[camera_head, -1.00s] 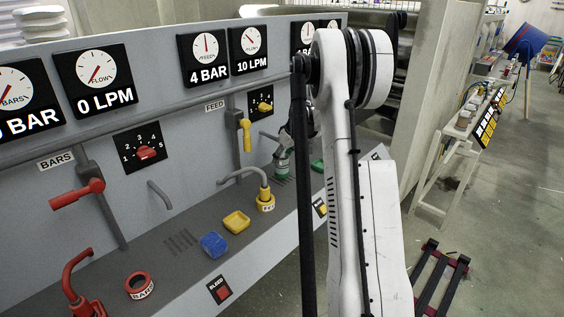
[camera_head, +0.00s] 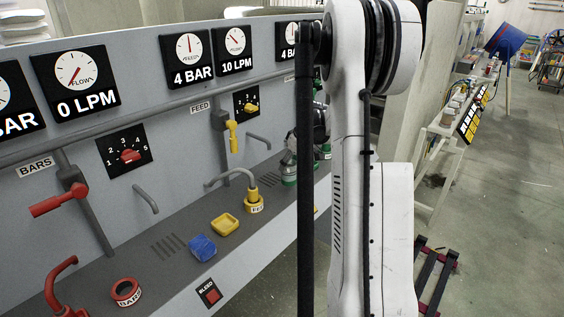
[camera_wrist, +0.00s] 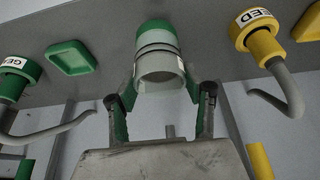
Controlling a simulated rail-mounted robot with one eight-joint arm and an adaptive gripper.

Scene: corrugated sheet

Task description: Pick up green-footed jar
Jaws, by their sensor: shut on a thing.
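The green-footed jar has a green foot and a pale grey, ringed body. In the wrist view the jar (camera_wrist: 158,65) is upper middle, its foot towards the top. My gripper (camera_wrist: 163,92) has its two green-and-black fingers on either side of the jar's body and is shut on it. In the head view the jar (camera_head: 289,172) shows small, just left of my arm. My arm hides much of the gripper there. I cannot tell whether the foot touches the shelf.
In the wrist view a green dish (camera_wrist: 72,57) and a green-collared pipe (camera_wrist: 14,80) are left; a yellow-collared pipe (camera_wrist: 262,42) is right. In the head view the grey shelf also holds a yellow dish (camera_head: 224,225), blue block (camera_head: 203,248) and red ring (camera_head: 126,292).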

